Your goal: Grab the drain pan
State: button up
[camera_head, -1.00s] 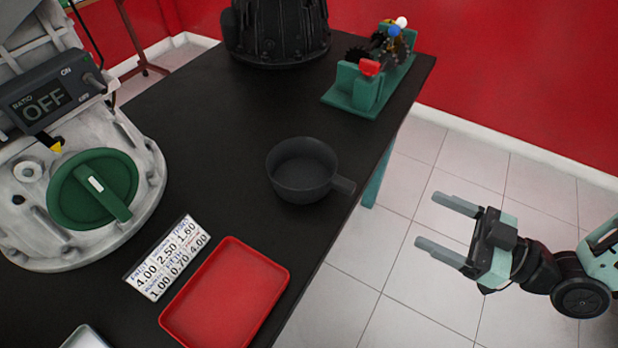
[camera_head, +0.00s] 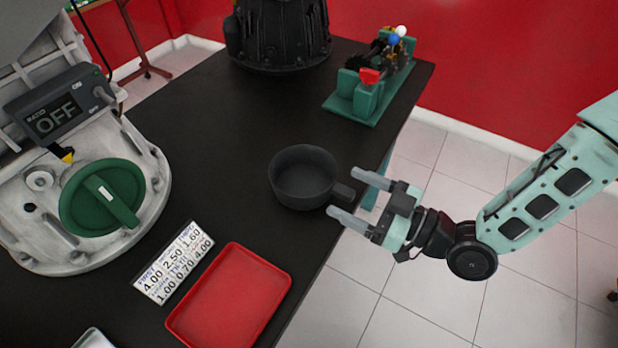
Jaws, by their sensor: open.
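The pan's inside looks empty.
A red tray (camera_head: 229,300) lies on the black table (camera_head: 215,130) in front of the pan, beside a number card (camera_head: 174,262). A grey housing with a green dial (camera_head: 102,197) stands left. A green gear stand (camera_head: 369,97) and a black housing (camera_head: 279,35) stand behind.

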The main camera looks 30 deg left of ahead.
jog(key=shift+w+a, duration=0.1)
jog(key=shift+a, duration=1.05)
grip_shut()
jog(key=shift+r, duration=0.15)
